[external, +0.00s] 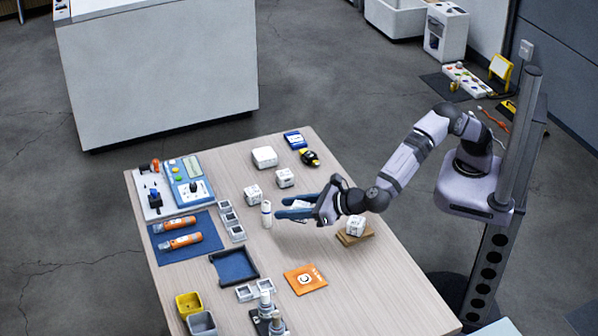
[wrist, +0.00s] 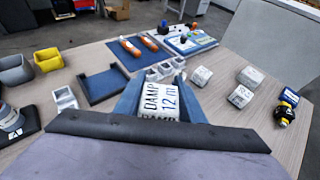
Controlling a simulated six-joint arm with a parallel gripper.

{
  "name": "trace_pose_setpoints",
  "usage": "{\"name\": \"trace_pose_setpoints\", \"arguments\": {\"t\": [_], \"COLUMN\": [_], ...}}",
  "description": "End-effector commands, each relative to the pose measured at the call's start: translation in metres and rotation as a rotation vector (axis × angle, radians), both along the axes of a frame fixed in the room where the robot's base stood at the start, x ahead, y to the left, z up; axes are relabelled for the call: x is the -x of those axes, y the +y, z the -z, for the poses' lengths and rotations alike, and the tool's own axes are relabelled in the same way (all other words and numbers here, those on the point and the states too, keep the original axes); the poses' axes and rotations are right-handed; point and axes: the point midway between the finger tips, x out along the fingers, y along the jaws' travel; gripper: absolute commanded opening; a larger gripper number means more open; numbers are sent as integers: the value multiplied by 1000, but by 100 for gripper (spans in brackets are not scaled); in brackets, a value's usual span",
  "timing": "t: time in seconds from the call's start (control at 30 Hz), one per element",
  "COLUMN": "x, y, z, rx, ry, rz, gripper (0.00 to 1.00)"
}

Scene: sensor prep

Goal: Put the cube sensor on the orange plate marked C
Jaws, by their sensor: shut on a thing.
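My gripper (external: 287,209) has blue fingers and is shut on a white block (wrist: 160,101) with printing that reads "DAMP 12 m". In the external view this block shows only as a small white patch between the fingers, above the table. I cannot tell its full shape. A white cube (external: 356,225) sits on a wooden block (external: 347,240) beneath my wrist.
White cubes (external: 253,193) (external: 285,177) and a white box (external: 264,157) stand farther back. A dark blue tray (external: 233,266) and small grey trays (external: 246,293) lie left of the plate. The front right tabletop is clear.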

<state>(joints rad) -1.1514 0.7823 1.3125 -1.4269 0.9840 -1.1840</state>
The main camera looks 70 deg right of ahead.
Motion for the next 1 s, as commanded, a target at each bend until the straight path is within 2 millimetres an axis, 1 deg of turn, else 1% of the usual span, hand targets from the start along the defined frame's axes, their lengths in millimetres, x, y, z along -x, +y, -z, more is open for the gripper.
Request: {"name": "trace_pose_setpoints", "arguments": {"t": [0.03, 0.07, 0.1, 0.2, 0.3, 0.33, 0.43, 0.6, 0.87, 1.0], "x": [2, 5, 9, 23, 41, 46, 57, 67, 70, 70], "y": [23, 35, 51, 86, 111, 117, 126, 133, 135, 135], "z": [-12, -15, -18, -21, -16, -13, -6, 1, 3, 12], "rx": [-4, -2, -1, 4, 6, 6, 6, 4, 2, 3], "ry": [-3, -2, -2, -2, -1, 1, 2, 2, 2, 3], "rz": [-93, -147, -220, -393, -543, -582, -652, -712, -736, -736], "gripper": [13, 13, 13, 13, 13, 13, 13, 13, 13, 13]}}
